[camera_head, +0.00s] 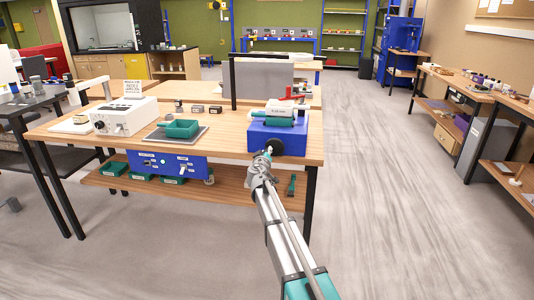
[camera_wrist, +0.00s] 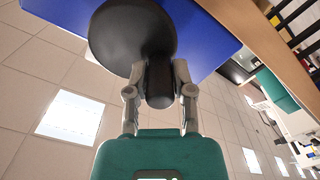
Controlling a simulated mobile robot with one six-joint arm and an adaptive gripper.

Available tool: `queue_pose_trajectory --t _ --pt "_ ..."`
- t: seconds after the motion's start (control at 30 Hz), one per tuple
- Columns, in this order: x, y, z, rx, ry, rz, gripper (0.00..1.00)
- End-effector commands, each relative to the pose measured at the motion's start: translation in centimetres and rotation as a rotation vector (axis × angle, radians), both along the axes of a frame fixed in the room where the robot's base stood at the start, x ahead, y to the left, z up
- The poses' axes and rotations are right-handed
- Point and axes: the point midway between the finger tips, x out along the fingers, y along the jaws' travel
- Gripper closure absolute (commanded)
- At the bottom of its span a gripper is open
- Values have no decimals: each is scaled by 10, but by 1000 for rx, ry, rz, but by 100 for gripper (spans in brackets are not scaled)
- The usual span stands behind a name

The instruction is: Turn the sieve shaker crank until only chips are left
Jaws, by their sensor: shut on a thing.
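The sieve shaker has a blue base (camera_head: 290,134) at the right end of the wooden bench. A sieve stack (camera_head: 281,118) with white and green parts sits on top of it, with a red piece above. The crank's black disc (camera_head: 275,146) is on the near face of the base; it also shows in the wrist view (camera_wrist: 120,32). My gripper (camera_head: 264,160) is shut on the black crank handle (camera_wrist: 159,84), with one finger on each side of it. The sieve contents are hidden, so I cannot see any chips.
A green tray (camera_head: 181,128) on a grey mat and a white control box (camera_head: 124,116) stand left on the bench. A grey panel (camera_head: 262,83) rises behind the shaker. Green bins (camera_head: 113,168) sit on the lower shelf. The floor (camera_head: 400,200) to the right is clear.

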Motion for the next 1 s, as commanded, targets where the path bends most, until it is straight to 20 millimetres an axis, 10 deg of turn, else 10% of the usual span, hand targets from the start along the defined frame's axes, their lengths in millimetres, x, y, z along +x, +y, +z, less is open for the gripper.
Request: queue_pose_trajectory --t 0.77,0.8,1.0 --pt "1 0 4 148 -39 0 100" --pt "1 0 4 147 -39 0 65" --pt "0 0 4 147 -39 0 34"
